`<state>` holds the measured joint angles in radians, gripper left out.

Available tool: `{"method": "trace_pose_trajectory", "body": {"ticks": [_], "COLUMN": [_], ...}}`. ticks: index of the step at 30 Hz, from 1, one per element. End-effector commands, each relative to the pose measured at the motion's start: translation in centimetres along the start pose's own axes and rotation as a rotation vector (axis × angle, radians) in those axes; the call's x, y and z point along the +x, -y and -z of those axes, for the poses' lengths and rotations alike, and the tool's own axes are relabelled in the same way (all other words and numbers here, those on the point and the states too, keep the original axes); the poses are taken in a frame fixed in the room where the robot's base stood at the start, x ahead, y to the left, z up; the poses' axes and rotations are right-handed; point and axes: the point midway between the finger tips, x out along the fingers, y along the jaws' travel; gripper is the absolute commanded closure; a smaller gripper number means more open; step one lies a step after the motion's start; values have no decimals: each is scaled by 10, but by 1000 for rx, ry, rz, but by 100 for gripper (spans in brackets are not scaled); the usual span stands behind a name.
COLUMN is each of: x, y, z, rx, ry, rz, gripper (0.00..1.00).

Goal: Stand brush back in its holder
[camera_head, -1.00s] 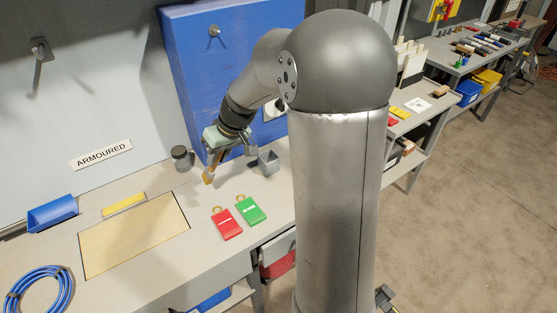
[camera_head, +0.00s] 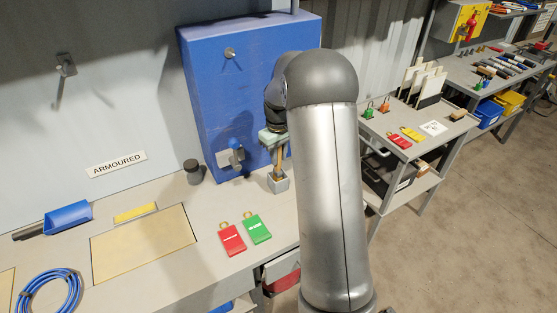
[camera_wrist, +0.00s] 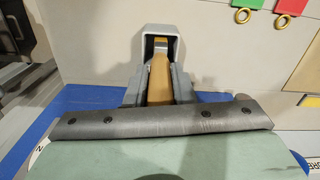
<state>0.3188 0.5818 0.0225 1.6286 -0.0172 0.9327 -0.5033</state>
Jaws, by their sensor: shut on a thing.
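The brush (camera_head: 276,172) is upright, its tan wooden part showing below my gripper (camera_head: 277,160). The grey square holder (camera_head: 279,185) stands on the bench in front of the blue cabinet. The brush's lower end appears to be inside the holder's mouth; how deep it sits I cannot tell. In the wrist view, my gripper (camera_wrist: 159,85) is shut on the brush (camera_wrist: 160,72), with one finger on each side. The holder (camera_wrist: 160,30) opens right beyond the fingertips, and the brush runs into its opening. The brush's far end is hidden by the holder's walls.
A blue cabinet (camera_head: 245,90) rises close behind. Red (camera_head: 232,240) and green (camera_head: 257,229) tags lie left of the holder. A dark round pot (camera_head: 193,171), a tan board (camera_head: 140,245), a blue scoop (camera_head: 68,216) and blue cable (camera_head: 48,292) lie farther left.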

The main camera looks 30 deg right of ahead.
Motion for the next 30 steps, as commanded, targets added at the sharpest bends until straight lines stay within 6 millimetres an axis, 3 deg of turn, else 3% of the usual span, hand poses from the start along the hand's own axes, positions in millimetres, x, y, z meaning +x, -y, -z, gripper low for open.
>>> {"method": "trace_pose_trajectory", "body": {"ticks": [5, 15, 16, 18, 30], "x": [22, 27, 26, 26, 16], "y": [0, 0, 0, 0, 0], "z": [0, 0, 0, 0, 1], "rx": [0, 0, 0, 0, 0], "ry": [2, 0, 0, 0, -2], "rz": [1, 0, 0, 1, -1], "gripper": [100, 100, 72, 56, 56]}}
